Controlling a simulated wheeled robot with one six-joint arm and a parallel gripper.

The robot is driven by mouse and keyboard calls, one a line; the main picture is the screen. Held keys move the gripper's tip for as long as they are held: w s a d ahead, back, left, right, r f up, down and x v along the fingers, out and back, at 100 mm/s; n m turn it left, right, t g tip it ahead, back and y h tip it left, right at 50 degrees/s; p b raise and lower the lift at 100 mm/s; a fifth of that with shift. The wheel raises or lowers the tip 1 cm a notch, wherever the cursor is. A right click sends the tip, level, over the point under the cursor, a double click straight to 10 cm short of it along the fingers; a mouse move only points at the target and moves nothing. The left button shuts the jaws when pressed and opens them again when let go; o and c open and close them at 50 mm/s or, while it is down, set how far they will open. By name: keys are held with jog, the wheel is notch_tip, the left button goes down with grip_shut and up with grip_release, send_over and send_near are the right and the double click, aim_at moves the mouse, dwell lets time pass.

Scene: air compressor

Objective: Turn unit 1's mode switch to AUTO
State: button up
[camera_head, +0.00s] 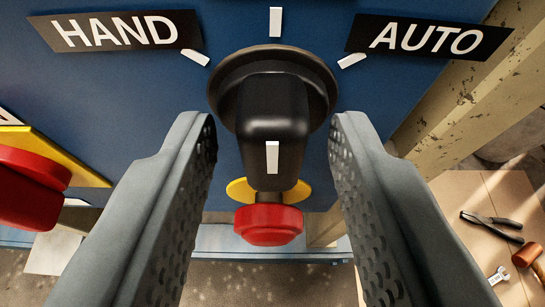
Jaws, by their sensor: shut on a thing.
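The mode switch (275,112) is a black knob with a white mark on a blue panel. Its handle stands upright in the picture, in line with the middle white tick (275,22). The HAND label (115,31) is at its upper left, the AUTO label (430,38) at its upper right, each with a slanted tick. My gripper (272,135) has one grey, textured finger on each side of the handle and is shut on it. The exact contact spots are hard to see.
A red button (268,224) on a yellow ring sits below the switch. Another red button (32,188) on a yellow plate is at the left. A worn beige post (455,85) stands at the right. Pliers (492,225), a wrench and a hammer lie on a board at the lower right.

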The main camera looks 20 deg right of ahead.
jog(key=m+y, duration=0.1)
jog(key=m, duration=0.1)
jog(key=m+t+y, duration=0.1)
jog(key=shift+s+d+f+m, duration=0.1)
jog(key=shift+d+m, duration=0.1)
jog(key=shift+m, duration=0.2)
jog(key=m+t+y, duration=0.1)
jog(key=m+y, duration=0.1)
jog(key=m, duration=0.1)
jog(key=shift+d+f, duration=0.1)
jog(key=shift+m, duration=0.3)
dwell(0.4)
jog(key=o, duration=0.6)
jog(key=v, duration=1.7)
jog(key=shift+s+d, duration=0.2)
jog(key=shift+s, duration=0.05)
